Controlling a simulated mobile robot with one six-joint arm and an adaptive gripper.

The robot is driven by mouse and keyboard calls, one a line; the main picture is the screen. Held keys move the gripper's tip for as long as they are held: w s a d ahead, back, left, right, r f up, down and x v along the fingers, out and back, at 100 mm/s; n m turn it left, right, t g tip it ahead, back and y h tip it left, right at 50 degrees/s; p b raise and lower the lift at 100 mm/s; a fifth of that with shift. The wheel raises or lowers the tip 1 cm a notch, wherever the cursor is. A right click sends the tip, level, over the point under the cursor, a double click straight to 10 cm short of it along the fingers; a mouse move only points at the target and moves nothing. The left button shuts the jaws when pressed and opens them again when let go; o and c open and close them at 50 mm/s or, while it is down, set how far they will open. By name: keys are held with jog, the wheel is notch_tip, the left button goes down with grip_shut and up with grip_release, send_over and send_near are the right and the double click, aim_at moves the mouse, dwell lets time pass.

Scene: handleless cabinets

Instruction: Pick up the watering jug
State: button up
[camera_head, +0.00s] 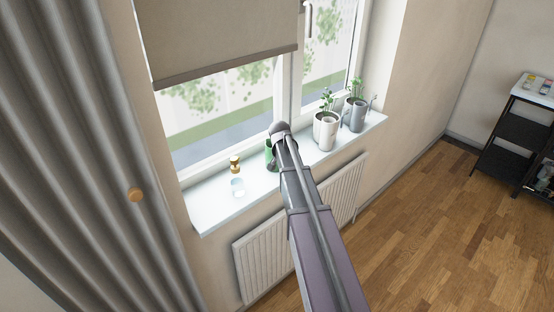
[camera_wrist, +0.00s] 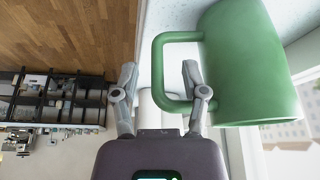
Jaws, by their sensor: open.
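A green jug (camera_wrist: 243,65) with a squared loop handle (camera_wrist: 158,70) fills the right of the wrist view, lying sideways in that picture. In the head view only a small part of the green jug (camera_head: 268,148) shows on the windowsill, mostly hidden by my arm. My gripper (camera_wrist: 160,72) is open at the handle. The handle's outer bar lies between the two fingers, and the right finger appears within the handle's loop. I cannot tell whether either finger touches it. In the head view the fingers are largely hidden behind my arm.
A radiator (camera_head: 258,264) is below. A dark shelf (camera_head: 512,137) stands right; the wooden floor between is clear.

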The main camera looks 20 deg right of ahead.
jog(key=shift+b+x, duration=0.65)
jog(key=shift+x, duration=0.4)
grip_shut()
